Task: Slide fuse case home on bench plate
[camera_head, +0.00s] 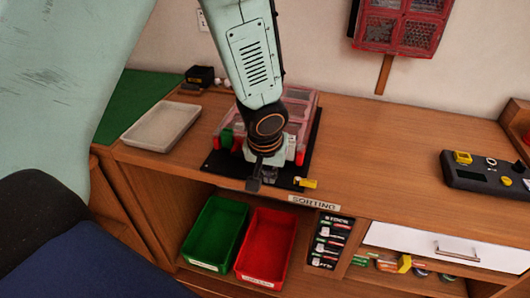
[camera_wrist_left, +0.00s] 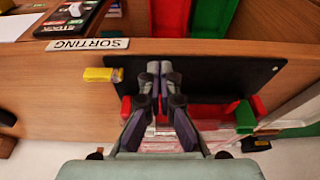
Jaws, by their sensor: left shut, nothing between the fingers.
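The fuse case, a clear-lidded red box (camera_head: 300,112), lies on the black bench plate (camera_head: 315,140) on the wooden bench. My left arm hides its middle. It also shows in the left wrist view (camera_wrist_left: 215,136), with a green block (camera_wrist_left: 245,116) at its edge; that block is also in the head view (camera_head: 227,138). A yellow block (camera_head: 306,183) sits at the plate's front right corner. My left gripper (camera_head: 254,185) is shut and empty, pointing down at the plate's front edge, in front of the case. Its fingertips (camera_wrist_left: 153,68) are together over the bare plate (camera_wrist_left: 225,78). Contact cannot be told.
A grey tray (camera_head: 162,127) and a green mat (camera_head: 135,97) lie left of the plate. Green (camera_head: 215,232) and red (camera_head: 266,243) bins stand below the bench. A dark control box (camera_head: 487,174) is far right. The bench between is clear. A red case (camera_head: 400,28) hangs on the wall.

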